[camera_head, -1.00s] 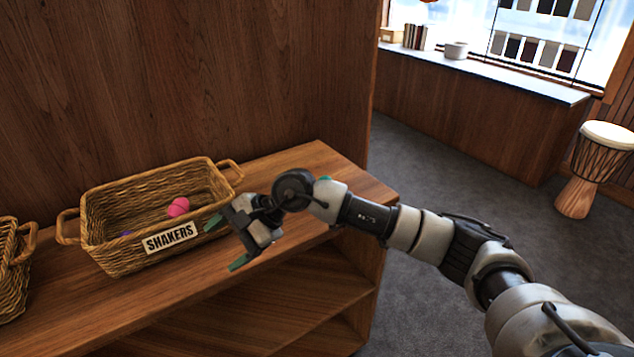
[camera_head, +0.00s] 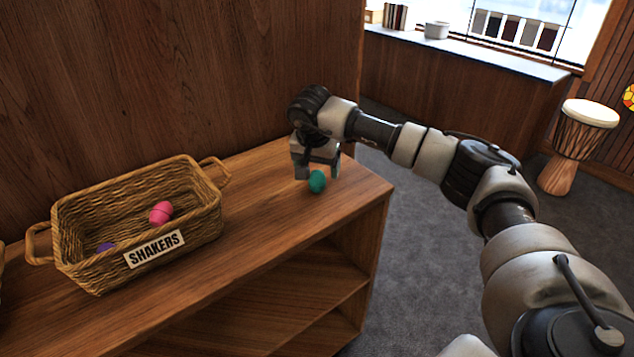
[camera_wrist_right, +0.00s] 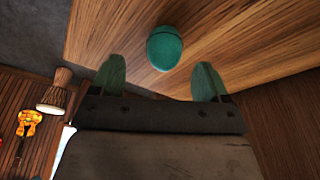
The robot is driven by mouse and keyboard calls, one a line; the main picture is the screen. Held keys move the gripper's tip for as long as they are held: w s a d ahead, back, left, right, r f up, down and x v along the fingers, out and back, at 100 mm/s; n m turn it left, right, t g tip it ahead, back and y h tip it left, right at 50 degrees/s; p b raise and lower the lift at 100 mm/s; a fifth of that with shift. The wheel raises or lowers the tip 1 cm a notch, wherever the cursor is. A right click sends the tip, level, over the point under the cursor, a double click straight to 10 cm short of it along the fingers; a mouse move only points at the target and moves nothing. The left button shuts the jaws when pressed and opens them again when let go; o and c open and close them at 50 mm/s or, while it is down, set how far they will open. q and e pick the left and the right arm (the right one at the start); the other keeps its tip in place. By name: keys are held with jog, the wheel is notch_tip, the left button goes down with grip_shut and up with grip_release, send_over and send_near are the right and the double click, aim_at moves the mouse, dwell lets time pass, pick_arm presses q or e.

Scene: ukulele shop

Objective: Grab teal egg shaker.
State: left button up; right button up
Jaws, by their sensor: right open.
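The teal egg shaker (camera_head: 317,182) lies on the wooden shelf top (camera_head: 268,222), near its right end. In the right wrist view the egg (camera_wrist_right: 165,48) shows ahead of the two fingertips and between their lines, apart from both. My right gripper (camera_head: 318,172) is open and points down just behind the egg in the head view. Its spread green fingertips show in the right wrist view (camera_wrist_right: 158,80), with nothing between them. My left gripper is in neither view.
A wicker basket labelled SHAKERS (camera_head: 205,222) stands left on the shelf top, holding a pink shaker (camera_head: 161,212) and a purple one (camera_head: 106,248). A wooden back panel (camera_head: 180,80) rises behind. A drum (camera_head: 575,150) stands on the floor at right.

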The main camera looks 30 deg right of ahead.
aim_at(316, 172)
jog(key=x, duration=0.5)
jog(key=shift+w+a, duration=0.15)
jog(key=shift+w, duration=0.05)
jog(key=c, duration=1)
